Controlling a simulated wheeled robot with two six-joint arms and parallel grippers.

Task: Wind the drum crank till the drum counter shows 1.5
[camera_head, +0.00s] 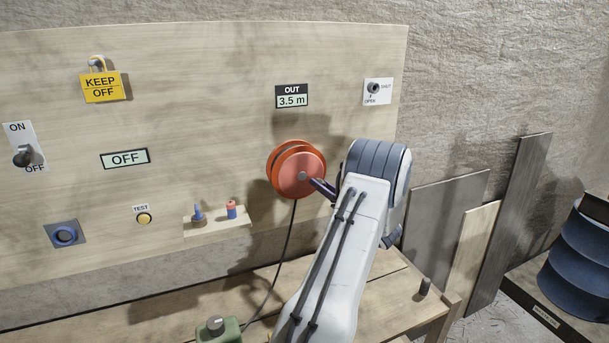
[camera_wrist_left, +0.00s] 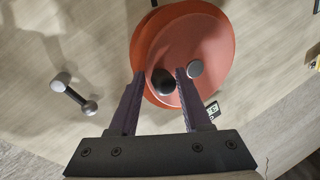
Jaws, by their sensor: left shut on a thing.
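The orange-red drum (camera_head: 285,172) is mounted on the wooden panel, with a dark cable hanging from it. Its counter (camera_head: 292,101) above reads OUT 3.5 m. My left gripper (camera_head: 322,188) is at the right of the drum's face; my forearm hides most of it. In the left wrist view the drum (camera_wrist_left: 207,40) lies beyond the two fingers (camera_wrist_left: 160,85). The black crank knob (camera_wrist_left: 163,82) sits between them, and the gripper is shut on it. A grey hub (camera_wrist_left: 195,68) shows beside the right finger. My right gripper is not in view.
An OPEN/SHUT switch (camera_head: 376,90) is at the upper right of the panel. A small shelf (camera_head: 225,221) with two pegs stands out left of the drum. A green can (camera_head: 218,329) is on the bench (camera_head: 400,305). Boards lean at the right near a blue barrel (camera_head: 580,255).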

